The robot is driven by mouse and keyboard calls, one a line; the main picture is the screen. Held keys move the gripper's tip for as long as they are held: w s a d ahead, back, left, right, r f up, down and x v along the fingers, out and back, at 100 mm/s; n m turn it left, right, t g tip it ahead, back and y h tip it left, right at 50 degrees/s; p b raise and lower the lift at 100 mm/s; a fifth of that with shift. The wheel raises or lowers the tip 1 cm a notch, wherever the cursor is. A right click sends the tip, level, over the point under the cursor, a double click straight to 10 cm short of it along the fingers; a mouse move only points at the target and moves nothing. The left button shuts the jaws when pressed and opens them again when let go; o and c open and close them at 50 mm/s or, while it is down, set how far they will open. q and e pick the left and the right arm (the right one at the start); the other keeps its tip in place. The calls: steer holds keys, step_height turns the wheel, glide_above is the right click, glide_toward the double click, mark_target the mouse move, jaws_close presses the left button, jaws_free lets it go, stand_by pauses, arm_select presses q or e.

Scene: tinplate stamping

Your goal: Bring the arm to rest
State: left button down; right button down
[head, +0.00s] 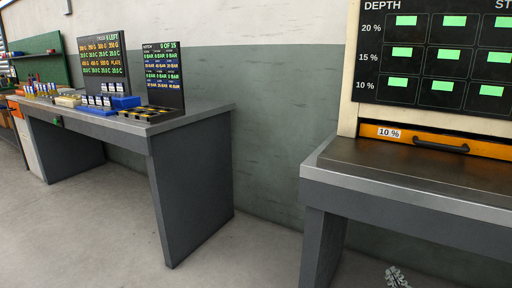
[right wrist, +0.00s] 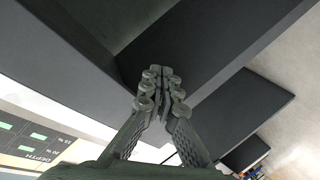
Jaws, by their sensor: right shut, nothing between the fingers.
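My right gripper (head: 397,277) shows at the bottom edge of the head view, low in front of the right-hand bench. In the right wrist view its fingers (right wrist: 160,85) are together with nothing between them. Dark bench panels fill much of that view beyond the fingertips. I cannot tell how far they are from the fingers. The rest of the right arm is out of the head view. My left gripper is in neither view.
The right bench (head: 420,187) carries a depth board (head: 440,62) and an orange drawer (head: 440,139) marked 10 %. The left bench (head: 192,165) holds screens, blue trays and a dark slotted tray (head: 150,113). Open floor (head: 110,225) lies in front of the left bench.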

steer(key=s+a+f+m+g+y, duration=0.1)
steer(key=s+f+g, duration=0.4)
steer(key=s+f, duration=0.6)
steer(key=s+a+f+m+g+y, duration=0.1)
steer(key=s+a+f+g, duration=0.4)
steer(key=s+f, duration=0.6)
steer(key=s+m+g, duration=0.1)
steer(key=s, duration=0.1)
steer(key=shift+s+f+m, duration=0.25)
steer(key=shift+s+m, duration=0.15)
